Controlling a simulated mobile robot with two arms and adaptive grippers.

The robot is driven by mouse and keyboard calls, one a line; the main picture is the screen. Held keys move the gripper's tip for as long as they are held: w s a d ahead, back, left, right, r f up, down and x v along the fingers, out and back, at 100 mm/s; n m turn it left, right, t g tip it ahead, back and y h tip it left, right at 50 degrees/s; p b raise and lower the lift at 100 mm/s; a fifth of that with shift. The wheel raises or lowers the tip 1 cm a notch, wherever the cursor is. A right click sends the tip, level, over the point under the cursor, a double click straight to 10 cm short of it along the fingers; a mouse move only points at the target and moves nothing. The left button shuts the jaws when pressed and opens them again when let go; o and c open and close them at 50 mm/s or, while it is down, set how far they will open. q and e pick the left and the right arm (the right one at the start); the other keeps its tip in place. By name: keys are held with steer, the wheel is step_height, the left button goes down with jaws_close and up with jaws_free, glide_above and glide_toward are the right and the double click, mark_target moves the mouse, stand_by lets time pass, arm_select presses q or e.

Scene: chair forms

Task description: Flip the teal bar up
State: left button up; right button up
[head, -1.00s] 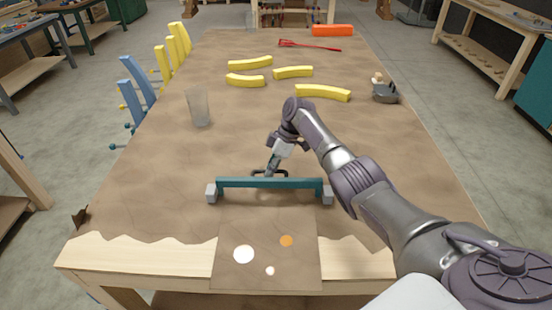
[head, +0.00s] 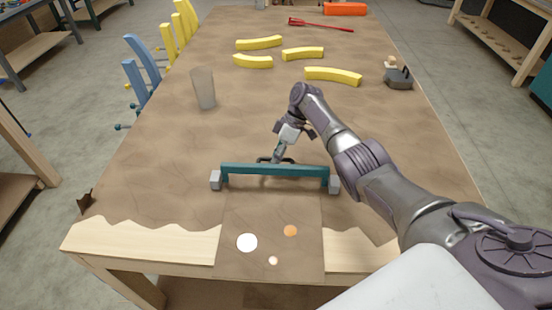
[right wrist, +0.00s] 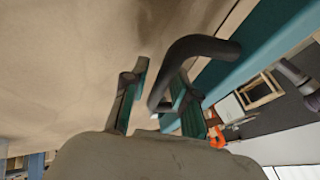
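The teal bar (head: 245,169) lies low across the near part of the table, with a pale grey block at each end. A dark curved handle (head: 289,160) stands out from its far side, at the middle. My right gripper (head: 277,156) is at this handle, behind the bar. In the right wrist view the teal bar (right wrist: 262,45) runs along the upper right, and the dark handle (right wrist: 190,50) passes between the two fingers of my right gripper (right wrist: 158,88). The fingers are apart, with a gap beside the handle. My left gripper is not in view.
Several yellow curved pieces (head: 333,75), a clear cup (head: 204,88) and a grey tool (head: 398,78) stand farther back. Blue and yellow chair parts (head: 140,80) line the left edge. A brown sheet (head: 270,262) with round spots hangs at the front edge.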

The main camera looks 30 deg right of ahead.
steer(key=shift+o, duration=0.2)
steer(key=shift+r, duration=0.1)
steer(key=v, duration=1.1)
steer(key=shift+d+r, duration=0.2)
steer(key=shift+r, duration=0.1)
steer(key=shift+w, duration=0.15)
